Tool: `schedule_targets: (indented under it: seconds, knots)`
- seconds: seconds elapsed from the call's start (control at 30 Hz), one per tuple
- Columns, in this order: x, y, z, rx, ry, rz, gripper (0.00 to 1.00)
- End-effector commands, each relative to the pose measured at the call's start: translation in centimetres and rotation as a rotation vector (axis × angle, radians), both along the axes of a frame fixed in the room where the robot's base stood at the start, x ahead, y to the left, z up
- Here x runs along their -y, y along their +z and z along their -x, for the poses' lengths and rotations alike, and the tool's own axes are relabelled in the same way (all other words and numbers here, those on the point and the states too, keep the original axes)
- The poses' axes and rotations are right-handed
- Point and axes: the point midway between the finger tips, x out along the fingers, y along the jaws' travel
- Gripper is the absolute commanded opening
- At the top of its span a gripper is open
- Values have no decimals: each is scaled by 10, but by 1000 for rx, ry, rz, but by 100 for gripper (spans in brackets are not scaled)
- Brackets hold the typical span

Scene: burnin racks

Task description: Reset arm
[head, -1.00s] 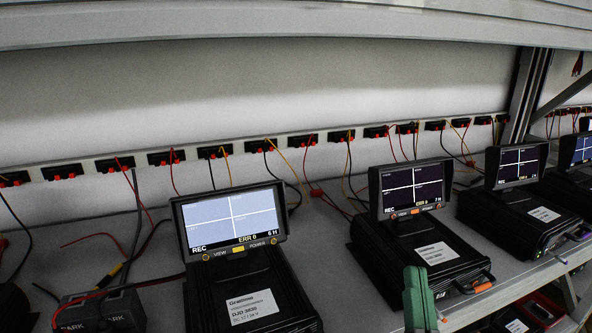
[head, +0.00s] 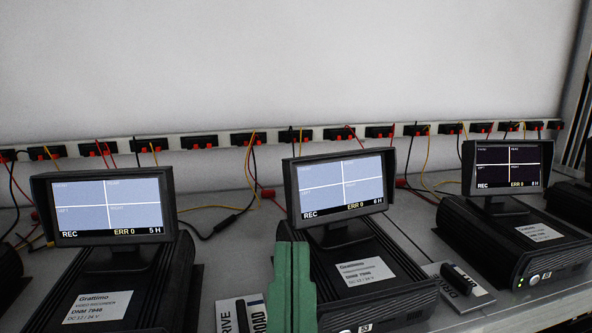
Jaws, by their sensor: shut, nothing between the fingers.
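My gripper (head: 291,285) shows as green fingers at the bottom middle of the head view. The fingers are pressed together with nothing between them. They stand in front of the left side of the middle video recorder (head: 365,270), and whether they touch it cannot be told. The rest of my arm is out of view.
Recorders with lit screens stand on a grey shelf, one at left (head: 110,208), one at right (head: 507,165). A strip of red-and-black terminals (head: 255,138) with loose wires runs along the wall behind.

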Motion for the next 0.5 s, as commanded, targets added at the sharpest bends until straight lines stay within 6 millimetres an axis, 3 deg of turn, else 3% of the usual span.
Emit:
schedule_targets:
  seconds: [0.03, 0.13, 0.5]
  knots:
    - [0, 38, 0, -1, 1, 0, 0]
    - [-1, 57, 0, -1, 3, -1, 0]
    - [-1, 59, 0, -1, 4, -2, 0]
